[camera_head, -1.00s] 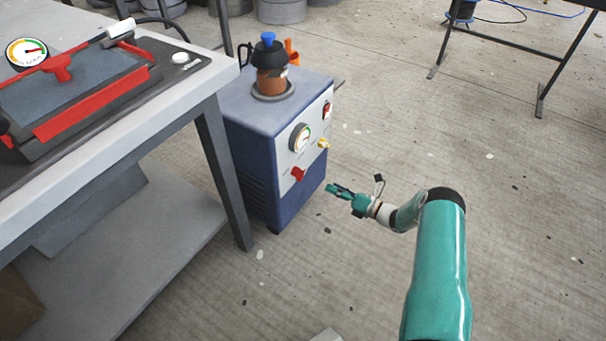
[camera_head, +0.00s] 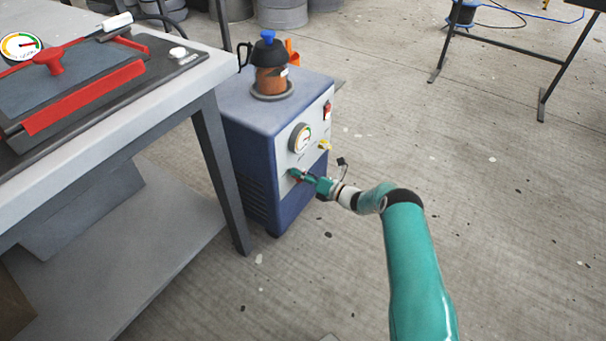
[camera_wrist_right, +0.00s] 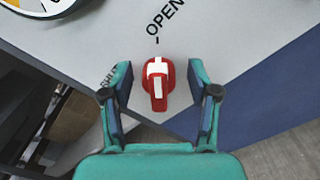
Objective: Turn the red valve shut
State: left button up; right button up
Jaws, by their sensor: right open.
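The red valve (camera_wrist_right: 158,82) is a small knob with a white stripe on the pale front panel (camera_wrist_right: 225,35) of a blue machine. In the right wrist view it lies between the open fingers of my right gripper (camera_wrist_right: 160,105), with a gap on both sides. The word OPEN with a tick is printed above it, and another label at its left is partly hidden by a finger. In the head view my right gripper (camera_head: 304,178) is at the panel and mostly covers the valve. My left gripper is not in view.
The blue machine (camera_head: 245,150) carries a round gauge (camera_head: 300,138), a red switch (camera_head: 327,110), a yellow fitting (camera_head: 324,145) and a dark-lidded pot (camera_head: 270,68) on top. A workbench (camera_head: 110,115) with a red-edged mould stands close at its left.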

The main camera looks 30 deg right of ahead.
jog(key=c, duration=1.1)
jog(key=shift+d, duration=0.15)
